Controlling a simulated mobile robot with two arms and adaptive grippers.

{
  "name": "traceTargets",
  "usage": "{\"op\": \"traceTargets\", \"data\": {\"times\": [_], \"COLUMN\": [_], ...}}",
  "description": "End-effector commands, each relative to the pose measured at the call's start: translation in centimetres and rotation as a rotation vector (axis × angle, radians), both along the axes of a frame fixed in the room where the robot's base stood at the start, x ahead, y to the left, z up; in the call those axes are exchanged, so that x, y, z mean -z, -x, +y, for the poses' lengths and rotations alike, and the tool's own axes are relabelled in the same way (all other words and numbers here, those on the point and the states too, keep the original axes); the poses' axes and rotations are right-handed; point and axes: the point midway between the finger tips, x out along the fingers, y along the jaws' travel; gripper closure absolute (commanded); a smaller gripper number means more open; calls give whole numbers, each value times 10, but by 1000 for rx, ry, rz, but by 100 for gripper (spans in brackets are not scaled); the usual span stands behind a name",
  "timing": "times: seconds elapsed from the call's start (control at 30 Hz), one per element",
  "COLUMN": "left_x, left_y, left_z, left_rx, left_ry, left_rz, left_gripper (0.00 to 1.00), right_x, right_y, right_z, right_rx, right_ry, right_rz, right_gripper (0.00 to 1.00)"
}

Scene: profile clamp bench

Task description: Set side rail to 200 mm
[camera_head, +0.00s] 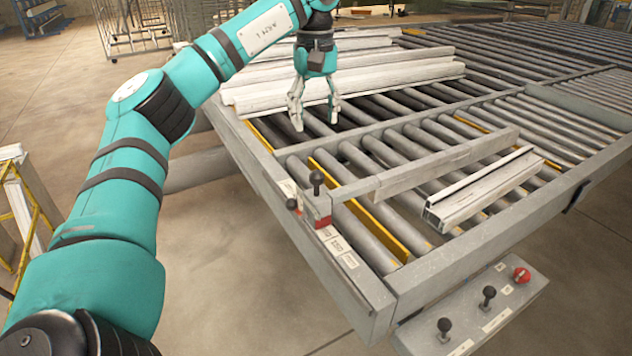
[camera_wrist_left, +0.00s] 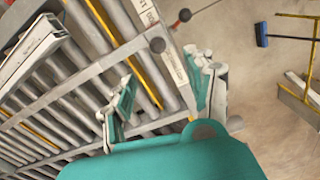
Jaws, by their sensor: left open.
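The side rail (camera_head: 430,165) is a long grey bar lying across the rollers. Its left end meets a red block (camera_head: 318,214) with an upright black knob (camera_head: 316,178) at the bench's left edge. A label strip (camera_head: 340,248) runs along that edge; its marks are too small to read. In the wrist view the rail (camera_wrist_left: 85,75) and the black knob (camera_wrist_left: 157,45) also show. My left gripper (camera_head: 315,118) is open and empty, above the rollers beyond the red block, apart from rail and knob. It also shows in the wrist view (camera_wrist_left: 163,100). My right gripper is out of view.
A short pale profile (camera_head: 480,190) lies on the rollers in front of the rail. Several long white profiles (camera_head: 350,75) lie behind my gripper. A control box (camera_head: 480,310) with black knobs and a red button (camera_head: 521,275) hangs at the front. Yellow strips (camera_head: 365,215) lie between rollers.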

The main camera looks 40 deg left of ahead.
Motion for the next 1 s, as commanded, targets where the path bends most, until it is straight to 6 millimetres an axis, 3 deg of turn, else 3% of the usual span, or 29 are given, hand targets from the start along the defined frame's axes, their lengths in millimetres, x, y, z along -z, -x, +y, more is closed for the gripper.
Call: {"op": "traceTargets", "data": {"times": [0.17, 0.7, 1.0], "left_x": [32, 140, 169], "left_y": [0, 0, 0], "left_z": [-1, -2, -2], "left_rx": [3, 2, 1], "left_ry": [1, 1, 2], "left_rz": [6, 3, -1], "left_gripper": [45, 45, 45], "right_x": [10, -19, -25], "right_y": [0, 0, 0], "right_z": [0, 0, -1], "right_rx": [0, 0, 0], "right_ry": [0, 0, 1], "right_rz": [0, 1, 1], "right_gripper": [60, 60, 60]}}
